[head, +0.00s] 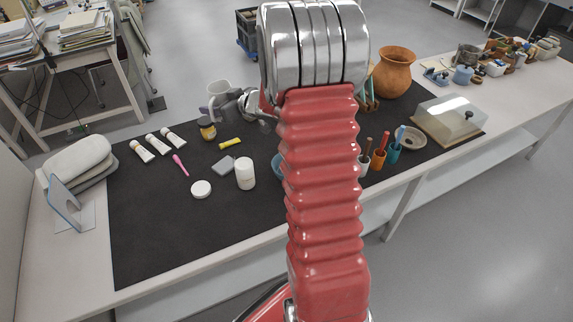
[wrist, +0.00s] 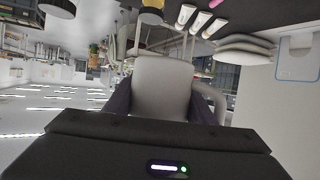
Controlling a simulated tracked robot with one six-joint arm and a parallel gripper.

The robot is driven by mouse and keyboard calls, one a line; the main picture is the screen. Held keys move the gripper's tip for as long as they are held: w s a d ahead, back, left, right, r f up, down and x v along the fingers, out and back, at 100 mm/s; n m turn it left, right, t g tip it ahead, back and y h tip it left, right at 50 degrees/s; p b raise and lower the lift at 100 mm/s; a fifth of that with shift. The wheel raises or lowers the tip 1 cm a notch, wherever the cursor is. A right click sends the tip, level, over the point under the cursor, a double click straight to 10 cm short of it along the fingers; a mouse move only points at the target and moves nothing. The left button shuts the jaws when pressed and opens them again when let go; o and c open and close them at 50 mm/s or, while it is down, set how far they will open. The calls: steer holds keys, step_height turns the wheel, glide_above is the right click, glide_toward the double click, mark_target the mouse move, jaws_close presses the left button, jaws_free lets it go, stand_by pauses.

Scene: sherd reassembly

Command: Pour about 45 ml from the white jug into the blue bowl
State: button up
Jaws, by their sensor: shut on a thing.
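The white jug (head: 219,88) is above the far part of the dark mat, left of my arm in the head view. My gripper (head: 229,101) is shut on it. In the wrist view the jug (wrist: 162,85) sits between the two dark fingers of my gripper (wrist: 161,103), with its handle at the right. Its contents do not show. The blue bowl (head: 277,166) shows only as a small sliver at the left edge of my red arm; the rest is hidden behind the arm. The jug is apart from the bowl, farther back and left.
On the dark mat (head: 150,240) stand a white pot (head: 244,174), a white lid (head: 201,189), a grey block (head: 223,165), an amber jar (head: 207,128) and several tubes. Coloured cups with tools (head: 379,158) and a terracotta vase (head: 393,72) stand right of my arm. The mat's front left is clear.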

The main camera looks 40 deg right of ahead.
steer(key=s+d+f+n+y, duration=0.1)
steer(key=s+d+f, duration=0.3)
steer(key=s+d, duration=0.3)
steer(key=s+d+f+n+y, duration=0.1)
steer(key=s+d+f+y, duration=0.1)
steer(key=s+d+f, duration=0.3)
steer(key=s+d, duration=0.3)
steer(key=d, duration=0.3)
steer(key=shift+s+d+f+n+g, duration=0.15)
steer(key=shift+s+d+n+g, duration=0.05)
steer(key=shift+d+n+g, duration=0.2)
steer(key=shift+s+a, duration=0.1)
steer(key=r+n+h, duration=0.1)
steer(key=n, duration=0.1)
steer(key=a+r+n+t+h, duration=0.1)
steer(key=n+h, duration=0.1)
steer(key=n, duration=0.1)
steer(key=a+r+n+t+h+p, duration=0.1)
steer(key=n+h, duration=0.1)
steer(key=shift+s+r, duration=0.2)
steer(key=shift+s, duration=0.15)
steer(key=shift+d+f+n+t+h+p, duration=0.1)
steer(key=shift+n+t+h+p, duration=0.1)
steer(key=shift+n, duration=0.3)
steer(key=shift+f+n+t+h+p, duration=0.1)
steer(key=shift+n+h, duration=0.1)
steer(key=shift+n, duration=0.3)
stand_by(0.3)
